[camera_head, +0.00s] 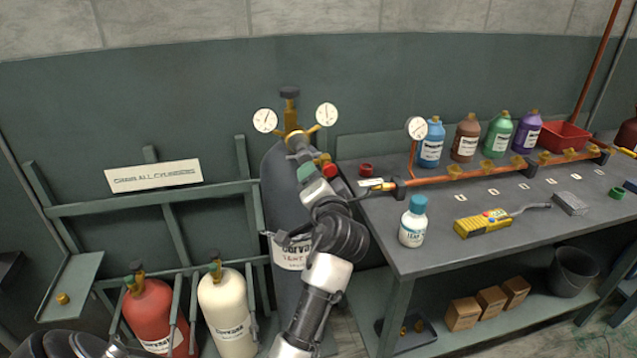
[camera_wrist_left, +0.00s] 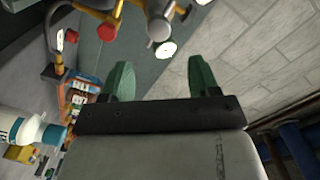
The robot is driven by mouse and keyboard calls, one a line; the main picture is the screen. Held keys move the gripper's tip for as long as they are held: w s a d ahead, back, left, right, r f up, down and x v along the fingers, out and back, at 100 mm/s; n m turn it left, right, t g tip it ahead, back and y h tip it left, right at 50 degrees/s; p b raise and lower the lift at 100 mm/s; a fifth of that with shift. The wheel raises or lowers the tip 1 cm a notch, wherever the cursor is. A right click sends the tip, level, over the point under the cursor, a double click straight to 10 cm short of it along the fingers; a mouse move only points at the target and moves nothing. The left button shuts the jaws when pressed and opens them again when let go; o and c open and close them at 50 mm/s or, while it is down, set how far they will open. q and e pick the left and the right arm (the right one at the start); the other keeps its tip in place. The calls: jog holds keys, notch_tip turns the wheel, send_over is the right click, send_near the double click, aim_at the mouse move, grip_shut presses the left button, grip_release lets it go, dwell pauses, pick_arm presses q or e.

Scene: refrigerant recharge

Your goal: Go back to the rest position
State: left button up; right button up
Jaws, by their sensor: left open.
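My left gripper (camera_head: 318,176) is in front of the regulator on the tall dark grey cylinder (camera_head: 280,205). In the left wrist view its two green fingers (camera_wrist_left: 156,78) are spread, with nothing between them. The brass regulator (camera_head: 298,132) carries two round gauges, a left one (camera_head: 265,120) and a right one (camera_head: 327,114). In the left wrist view, brass and grey fittings (camera_wrist_left: 158,22) and a red knob (camera_wrist_left: 107,32) lie beyond the fingertips. My forearm hides part of the cylinder and its label. My right gripper is not in view.
The grey workbench (camera_head: 460,215) stands right of my arm. On it are a white bottle with a teal cap (camera_head: 413,222), a yellow meter (camera_head: 483,222), an orange manifold pipe (camera_head: 440,179) and several coloured jugs. Red (camera_head: 150,310) and cream (camera_head: 228,308) cylinders stand in the rack at lower left.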

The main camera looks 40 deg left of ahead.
pick_arm(q)
jog(key=shift+w+a+f, duration=0.1)
jog(key=shift+w+a, duration=0.1)
jog(key=shift+a, duration=0.05)
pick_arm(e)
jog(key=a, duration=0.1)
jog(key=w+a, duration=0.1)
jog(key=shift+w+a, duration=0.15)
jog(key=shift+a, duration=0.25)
